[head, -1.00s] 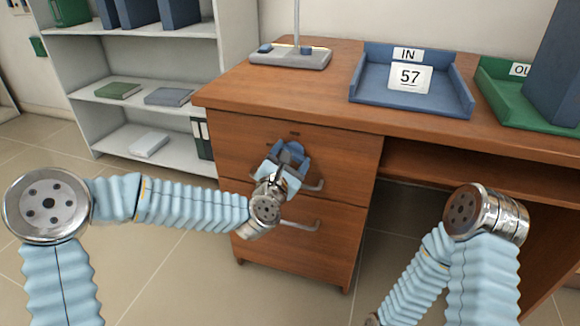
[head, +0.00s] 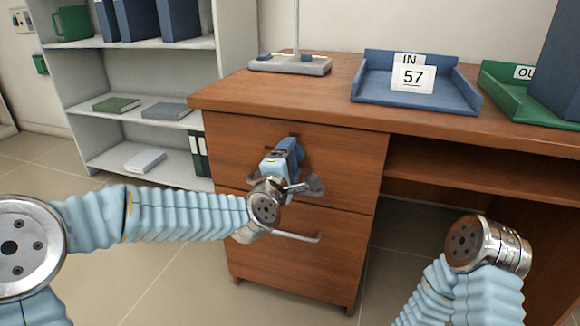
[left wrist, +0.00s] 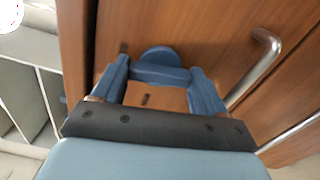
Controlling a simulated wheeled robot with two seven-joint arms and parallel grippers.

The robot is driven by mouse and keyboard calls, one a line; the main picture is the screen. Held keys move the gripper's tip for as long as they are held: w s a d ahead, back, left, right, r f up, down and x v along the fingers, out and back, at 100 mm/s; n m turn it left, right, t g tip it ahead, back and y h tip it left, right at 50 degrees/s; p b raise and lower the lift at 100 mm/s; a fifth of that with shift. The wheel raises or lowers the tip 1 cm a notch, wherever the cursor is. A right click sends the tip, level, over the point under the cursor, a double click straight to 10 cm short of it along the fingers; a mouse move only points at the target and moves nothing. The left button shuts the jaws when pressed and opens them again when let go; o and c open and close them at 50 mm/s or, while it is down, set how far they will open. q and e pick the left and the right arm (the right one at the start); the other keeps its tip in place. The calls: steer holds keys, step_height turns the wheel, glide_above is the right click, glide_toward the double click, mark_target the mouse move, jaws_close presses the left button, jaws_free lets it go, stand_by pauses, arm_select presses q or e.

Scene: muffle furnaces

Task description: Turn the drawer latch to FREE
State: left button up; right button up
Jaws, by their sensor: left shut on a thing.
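The drawer latch (left wrist: 158,58) shows in the left wrist view as a blue round knob with a bar across its front, on the wooden drawer front. My left gripper (left wrist: 160,80) has one blue finger on each side of this bar and is shut on it. In the head view my left gripper (head: 290,150) is against the upper drawer (head: 345,150) and hides most of the latch. Small dark marks lie beside and below the knob in the wrist view; I cannot read them. My right gripper is out of view.
Metal handles cross the drawers, the lower one (head: 298,237) just under my left wrist. On the desk (head: 300,90) stand a blue tray (head: 415,95) with a 57 card, a green tray (head: 510,95) and a stand base (head: 290,65). A shelf unit (head: 230,40) is at left.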

arm_select(q)
steer(key=shift+m+b, duration=0.3)
steer(key=shift+m, duration=0.6)
steer(key=o, duration=1.1)
steer(key=shift+c, duration=0.2)
steer(key=shift+s, duration=0.1)
steer(key=v, duration=1.3)
steer(key=shift+s, duration=0.25)
steer(key=shift+a, duration=0.15)
